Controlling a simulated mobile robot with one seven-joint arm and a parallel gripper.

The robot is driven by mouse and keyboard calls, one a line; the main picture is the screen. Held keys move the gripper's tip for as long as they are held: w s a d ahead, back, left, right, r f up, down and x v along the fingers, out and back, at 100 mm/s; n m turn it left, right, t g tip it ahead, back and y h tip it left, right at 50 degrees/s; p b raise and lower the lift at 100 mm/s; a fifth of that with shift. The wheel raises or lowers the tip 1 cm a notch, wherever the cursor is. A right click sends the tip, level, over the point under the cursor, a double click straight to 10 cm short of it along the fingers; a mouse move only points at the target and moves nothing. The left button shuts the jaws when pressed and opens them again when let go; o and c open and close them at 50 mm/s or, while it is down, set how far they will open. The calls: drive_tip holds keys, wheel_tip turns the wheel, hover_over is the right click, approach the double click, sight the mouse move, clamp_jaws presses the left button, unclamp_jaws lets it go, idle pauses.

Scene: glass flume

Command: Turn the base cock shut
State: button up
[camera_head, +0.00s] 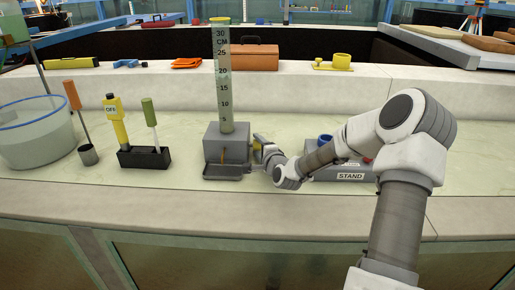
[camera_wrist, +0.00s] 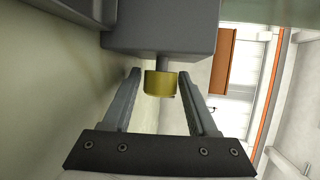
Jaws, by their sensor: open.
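The base cock shows in the wrist view as a brass-yellow knob (camera_wrist: 160,84) on a short grey stem from the grey base block (camera_wrist: 160,35). In the head view the base block (camera_head: 226,146) carries an upright clear column (camera_head: 222,80) with a centimetre scale. The yellow knob (camera_head: 257,145) is partly visible at the block's right side. My gripper (camera_wrist: 158,77) is open, with one finger on each side of the knob; a narrow gap shows at each side. In the head view my gripper (camera_head: 262,150) is beside the block, partly hidden by my wrist.
A grey tray (camera_head: 222,171) sits at the block's front. Left are a black holder (camera_head: 144,158) with upright tools and a water tank (camera_head: 38,135). A box labelled STAND (camera_head: 350,176) lies right, partly behind my arm. The counter's front strip is clear.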

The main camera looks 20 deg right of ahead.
drive_tip(key=shift+w, duration=0.2)
clamp_jaws()
